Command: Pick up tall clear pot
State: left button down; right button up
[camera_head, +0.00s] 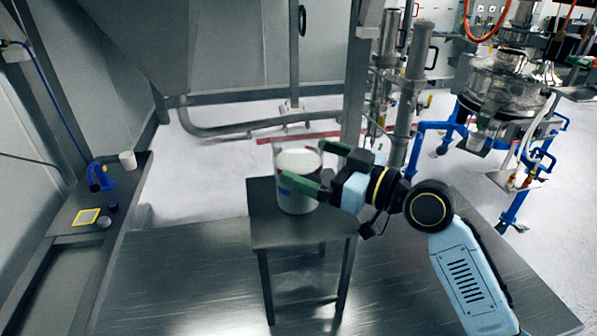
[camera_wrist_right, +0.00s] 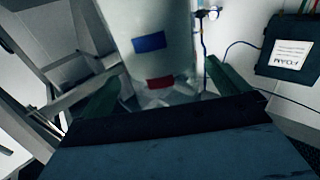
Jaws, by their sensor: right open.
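The tall clear pot (camera_head: 298,161) stands upright on a small dark table (camera_head: 262,230) in the head view and holds something white. Blue and red marks show on its side. My right gripper (camera_head: 308,168) is open, with its green fingers reaching from the right to the pot. One finger crosses in front of the pot and the other is at its far right side. In the right wrist view the pot (camera_wrist_right: 152,48) shows ahead between the two open fingers; contact cannot be told. My left gripper is not in view.
A metal platform (camera_head: 180,275) lies under the small table. A ledge at left carries a white cup (camera_head: 128,160), a blue item (camera_head: 99,177) and small dark pieces. A grey post (camera_head: 355,75) stands behind the gripper. Glass and steel equipment (camera_head: 500,85) stands at back right.

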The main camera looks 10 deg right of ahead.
jog(key=p+x, duration=0.1)
jog(key=x, duration=0.2)
jog(key=shift+w+a+r, duration=0.1)
jog(key=shift+w+a, duration=0.1)
jog(key=shift+a, duration=0.15)
jog(key=c, duration=1.1)
jog(key=shift+r, duration=0.1)
jog(key=shift+c, duration=1.1)
